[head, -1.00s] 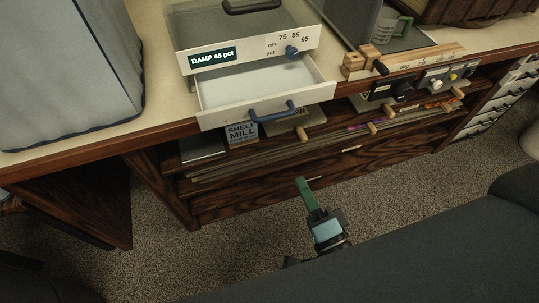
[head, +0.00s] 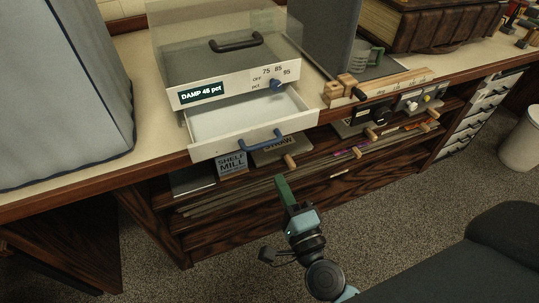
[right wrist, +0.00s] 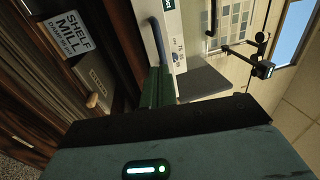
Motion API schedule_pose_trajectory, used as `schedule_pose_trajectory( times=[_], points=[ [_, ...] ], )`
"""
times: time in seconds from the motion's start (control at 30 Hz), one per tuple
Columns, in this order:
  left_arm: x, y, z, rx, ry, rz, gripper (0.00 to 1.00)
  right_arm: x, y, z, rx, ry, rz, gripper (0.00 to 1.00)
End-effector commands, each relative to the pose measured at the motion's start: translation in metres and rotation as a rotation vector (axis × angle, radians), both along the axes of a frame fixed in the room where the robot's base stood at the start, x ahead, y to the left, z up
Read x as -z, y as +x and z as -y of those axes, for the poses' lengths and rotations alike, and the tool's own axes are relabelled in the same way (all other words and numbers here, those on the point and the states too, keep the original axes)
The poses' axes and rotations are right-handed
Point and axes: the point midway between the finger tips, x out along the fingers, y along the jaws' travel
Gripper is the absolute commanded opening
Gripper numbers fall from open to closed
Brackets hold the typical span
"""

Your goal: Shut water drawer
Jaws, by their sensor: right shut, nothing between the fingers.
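The water drawer (head: 215,148) is white and stands open, pulled out from the front of the clear box labelled "DAMP 45 pct" (head: 202,93). Its blue bar handle (head: 262,143) is on the drawer's front, and the handle also shows in the right wrist view (right wrist: 157,40). The drawer looks empty. My right gripper (head: 281,181), with green fingers, is shut and empty. It is below and in front of the drawer handle in the head view, apart from it. In the right wrist view the green fingers (right wrist: 156,84) point toward the handle. My left gripper is not in view.
A grey covered block (head: 60,95) stands on the counter at left. A wooden rail with pegs (head: 385,88) and a large brown book (head: 430,22) are at right. Open shelves below hold a "SHELF MILL" box (head: 232,166).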

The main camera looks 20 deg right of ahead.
Motion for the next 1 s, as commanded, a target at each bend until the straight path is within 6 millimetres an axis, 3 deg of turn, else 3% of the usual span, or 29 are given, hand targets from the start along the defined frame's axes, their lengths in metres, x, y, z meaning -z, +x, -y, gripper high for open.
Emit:
schedule_pose_trajectory(
  times=[0.2,0.4,1.0],
  points=[
    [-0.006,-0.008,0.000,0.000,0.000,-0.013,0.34,-0.010,0.041,-0.001,0.000,0.000,0.003,0.00],
    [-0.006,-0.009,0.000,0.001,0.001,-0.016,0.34,-0.013,0.065,-0.001,0.000,0.000,0.001,0.00],
    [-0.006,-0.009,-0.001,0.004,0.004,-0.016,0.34,-0.013,0.078,-0.002,0.000,-0.001,-0.001,0.00]
  ],
)
